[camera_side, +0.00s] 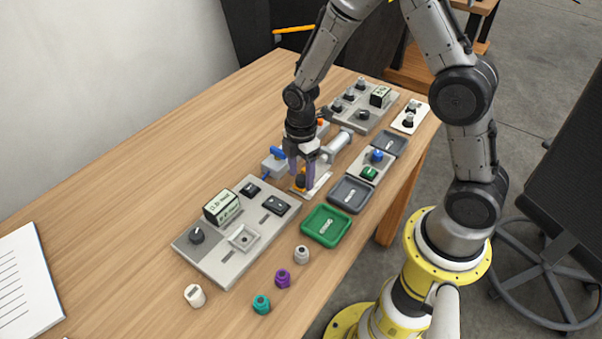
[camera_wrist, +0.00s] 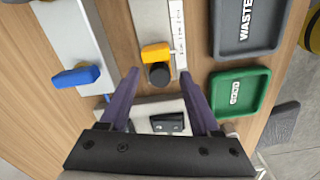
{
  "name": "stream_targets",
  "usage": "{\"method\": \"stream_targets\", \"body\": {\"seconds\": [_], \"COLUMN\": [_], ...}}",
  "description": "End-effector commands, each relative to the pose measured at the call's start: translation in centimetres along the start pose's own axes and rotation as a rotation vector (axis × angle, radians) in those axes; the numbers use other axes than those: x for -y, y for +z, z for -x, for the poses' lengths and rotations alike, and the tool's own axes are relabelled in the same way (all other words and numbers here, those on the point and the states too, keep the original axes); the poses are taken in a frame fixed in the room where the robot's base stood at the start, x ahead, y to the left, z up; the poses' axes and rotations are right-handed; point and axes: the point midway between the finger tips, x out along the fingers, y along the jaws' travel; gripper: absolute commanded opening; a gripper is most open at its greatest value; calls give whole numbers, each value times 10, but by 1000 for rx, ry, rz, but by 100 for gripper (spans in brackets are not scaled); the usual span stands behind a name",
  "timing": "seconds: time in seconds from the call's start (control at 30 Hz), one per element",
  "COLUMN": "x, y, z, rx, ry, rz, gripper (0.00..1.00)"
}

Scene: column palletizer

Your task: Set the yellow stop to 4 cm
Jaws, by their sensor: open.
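The yellow stop (camera_wrist: 156,53) sits on a pale rail (camera_wrist: 147,20) beside a white printed scale (camera_wrist: 177,28) in the wrist view. A black round knob (camera_wrist: 159,75) is at its near side. The scale's marks are too small to read. My gripper (camera_wrist: 159,80) is open, with one purple finger to each side of the knob. The fingers look apart from it. In the side view my gripper (camera_side: 302,178) points down over the stop, which is mostly hidden behind the fingers.
A blue handle (camera_wrist: 77,76) is close on the left in the wrist view. A green tray (camera_wrist: 240,92) and a grey waste tray (camera_wrist: 249,25) are on the right. In the side view a grey control panel (camera_side: 232,255) stands in front, with several loose caps nearby.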

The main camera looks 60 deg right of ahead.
Motion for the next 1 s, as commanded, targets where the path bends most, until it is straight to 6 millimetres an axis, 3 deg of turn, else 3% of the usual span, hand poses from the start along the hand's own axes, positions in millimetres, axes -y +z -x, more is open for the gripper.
{"method": "stream_targets", "body": {"seconds": [0.33,0.67,1.0], "x": [0,0,0], "y": [0,0,0], "z": [-3,-3,-3], "rx": [0,0,0], "ry": [0,1,1], "rz": [0,0,0], "gripper": [62,3,0]}}
